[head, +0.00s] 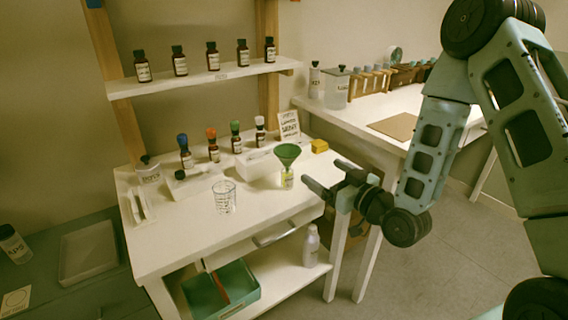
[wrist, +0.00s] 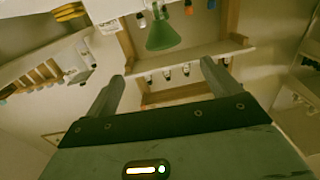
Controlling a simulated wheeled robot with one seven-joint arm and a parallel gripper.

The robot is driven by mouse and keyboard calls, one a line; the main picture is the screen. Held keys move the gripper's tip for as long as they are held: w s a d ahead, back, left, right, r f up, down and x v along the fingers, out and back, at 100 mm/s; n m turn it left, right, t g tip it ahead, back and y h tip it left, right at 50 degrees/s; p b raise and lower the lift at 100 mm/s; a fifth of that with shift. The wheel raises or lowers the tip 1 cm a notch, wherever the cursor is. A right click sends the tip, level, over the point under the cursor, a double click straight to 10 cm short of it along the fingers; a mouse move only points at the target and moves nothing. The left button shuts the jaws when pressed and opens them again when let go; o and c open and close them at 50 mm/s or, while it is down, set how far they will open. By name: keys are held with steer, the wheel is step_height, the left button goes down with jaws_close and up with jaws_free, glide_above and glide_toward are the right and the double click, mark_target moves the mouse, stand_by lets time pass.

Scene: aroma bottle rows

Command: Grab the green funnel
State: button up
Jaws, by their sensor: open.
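The green funnel (head: 287,153) is upright near the right end of the white workbench (head: 190,235). Its spout points down to a small clear bottle with yellow-green contents (head: 287,180); I cannot tell whether the spout is inside the bottle's neck. My gripper (head: 325,174) is open and empty, just right of the funnel and bottle and apart from them. In the wrist view, the funnel (wrist: 163,34) shows beyond the space between my open fingers (wrist: 163,74).
A glass beaker (head: 225,197) stands left of the funnel. Several capped dropper bottles stand at the bench's back, below a shelf (head: 200,80) of dark bottles. Open floor lies to the right.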

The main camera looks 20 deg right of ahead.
mark_target(297, 155)
steer(key=p+x, duration=0.1)
steer(key=x, duration=0.9)
steer(key=shift+w+a, duration=0.15)
steer(key=shift+a+p+x, duration=0.15)
steer(key=shift+p+x, duration=0.2)
steer(key=shift+x, duration=1.15)
steer(key=shift+a+p+x, duration=0.1)
steer(key=shift+p+x, duration=0.25)
steer(key=shift+x, duration=1.1)
steer(key=c, duration=1)
